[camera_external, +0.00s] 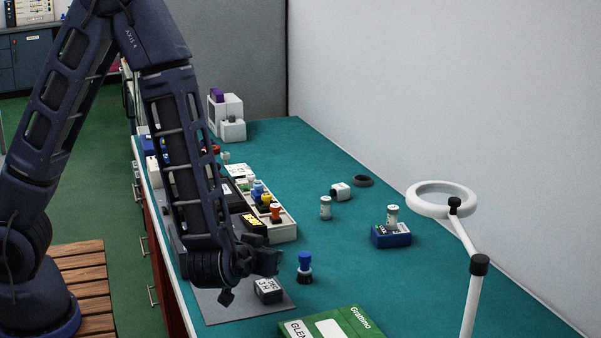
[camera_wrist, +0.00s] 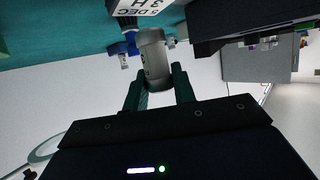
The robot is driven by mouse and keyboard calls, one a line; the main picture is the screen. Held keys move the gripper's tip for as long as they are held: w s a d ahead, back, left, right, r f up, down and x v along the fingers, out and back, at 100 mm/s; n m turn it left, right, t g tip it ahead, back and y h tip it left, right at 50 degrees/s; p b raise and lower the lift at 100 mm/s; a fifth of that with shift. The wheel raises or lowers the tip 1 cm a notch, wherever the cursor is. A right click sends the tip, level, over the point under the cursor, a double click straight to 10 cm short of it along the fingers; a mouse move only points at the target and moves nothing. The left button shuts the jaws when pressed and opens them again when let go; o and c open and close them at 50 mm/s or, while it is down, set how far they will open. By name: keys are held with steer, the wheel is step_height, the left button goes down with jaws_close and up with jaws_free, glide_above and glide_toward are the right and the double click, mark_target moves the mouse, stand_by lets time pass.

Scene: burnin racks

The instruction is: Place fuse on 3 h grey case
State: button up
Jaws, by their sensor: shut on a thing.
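My gripper (camera_wrist: 160,84) is shut on a grey-white cylindrical fuse (camera_wrist: 152,58) in the wrist view. In the external view my gripper (camera_external: 258,264) is low over the table's near part, just above and beside the grey case; the held fuse is hidden there. The grey case (camera_external: 268,291) is marked "3 H" and "5 DEC" and sits on a grey mat (camera_external: 222,309). Its lettered face also shows at the top edge of the wrist view (camera_wrist: 152,6). I cannot tell whether the fuse touches the case.
A blue-topped bottle (camera_external: 304,266) stands right of the case, and a green box (camera_external: 345,326) lies in front. Another white cylinder (camera_external: 392,215) stands on a blue case (camera_external: 390,237). A similar cylinder (camera_external: 325,207) stands on the table. A ring magnifier (camera_external: 443,193) stands at right.

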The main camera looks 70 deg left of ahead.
steer(key=shift+f, duration=1.05)
steer(key=o, duration=1)
